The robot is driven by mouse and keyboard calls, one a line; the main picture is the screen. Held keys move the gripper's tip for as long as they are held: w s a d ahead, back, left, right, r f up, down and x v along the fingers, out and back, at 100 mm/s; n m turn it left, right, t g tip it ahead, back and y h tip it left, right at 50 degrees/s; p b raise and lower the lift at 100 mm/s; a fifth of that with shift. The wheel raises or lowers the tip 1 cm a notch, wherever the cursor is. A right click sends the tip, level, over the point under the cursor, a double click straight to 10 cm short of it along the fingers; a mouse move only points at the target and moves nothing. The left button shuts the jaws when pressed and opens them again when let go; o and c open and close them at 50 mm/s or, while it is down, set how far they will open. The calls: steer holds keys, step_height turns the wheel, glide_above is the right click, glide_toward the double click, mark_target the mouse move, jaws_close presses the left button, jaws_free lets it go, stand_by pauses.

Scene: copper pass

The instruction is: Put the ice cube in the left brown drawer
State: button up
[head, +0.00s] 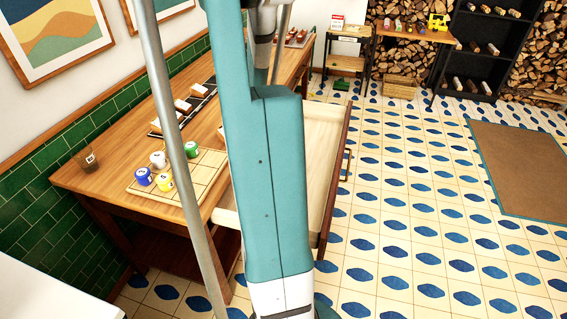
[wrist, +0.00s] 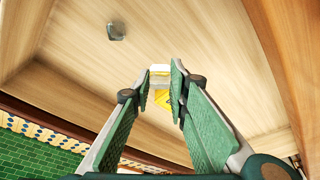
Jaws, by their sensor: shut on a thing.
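A pulled-out drawer with a pale wooden inside and a brown front (head: 337,165) shows in the head view, partly behind my arm. In the wrist view, my gripper (wrist: 159,76) points at the pale drawer floor (wrist: 205,40). Its green fingers are shut on a small white-and-yellow thing (wrist: 161,98), which I cannot name surely. A small grey block (wrist: 116,31), possibly the ice cube, lies on the drawer floor beyond the left fingertip, apart from the gripper. My arm hides the gripper in the head view.
The wooden counter (head: 110,180) holds a board with several coloured cups (head: 165,181), a brown glass (head: 85,158) and a dark rack (head: 185,108). Drawer walls surround the gripper.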

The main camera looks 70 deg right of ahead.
steer(key=shift+f, duration=0.15)
steer(key=shift+f+b, duration=0.9)
steer(key=shift+f, duration=2.2)
steer(key=shift+f, duration=0.1)
steer(key=shift+f+b, duration=0.55)
steer(key=shift+f, duration=1.2)
steer(key=shift+f, duration=0.2)
steer(key=o, duration=0.7)
steer(key=shift+r, duration=0.25)
steer(key=shift+p+v, duration=1.5)
steer(key=shift+v, duration=4.5)
